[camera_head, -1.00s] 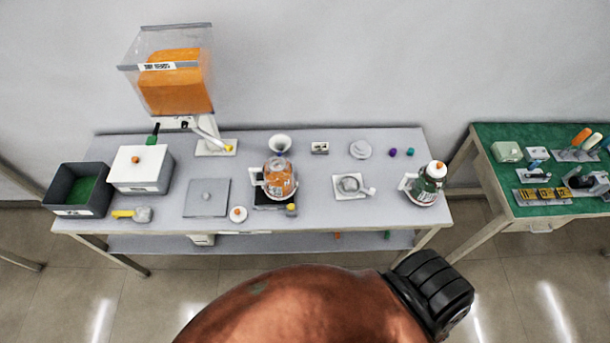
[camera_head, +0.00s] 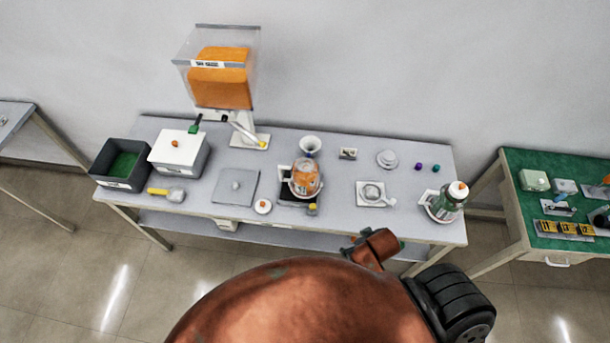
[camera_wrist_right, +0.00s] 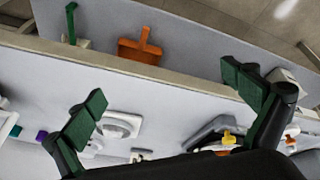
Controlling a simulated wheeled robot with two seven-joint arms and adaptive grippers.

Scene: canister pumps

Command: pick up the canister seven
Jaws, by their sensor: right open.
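Two canisters stand on the grey table in the head view. One, with orange contents (camera_head: 305,177), sits on a dark base near the middle. The other, green with a white top and orange cap (camera_head: 447,202), stands at the right end. I cannot read a number on either, so I cannot tell which is seven. My right gripper (camera_wrist_right: 167,103) shows in the right wrist view, its two green-padded fingers wide apart with nothing between them. Neither canister can be made out clearly there. My left gripper is not in view.
The grey table (camera_head: 330,212) also holds a tall orange-filled dispenser (camera_head: 220,85), a dark bin (camera_head: 120,166), a white-lidded box (camera_head: 179,152) and small parts. A green-topped table (camera_head: 545,185) stands right. An orange scoop-shaped item (camera_wrist_right: 140,50) shows in the wrist view.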

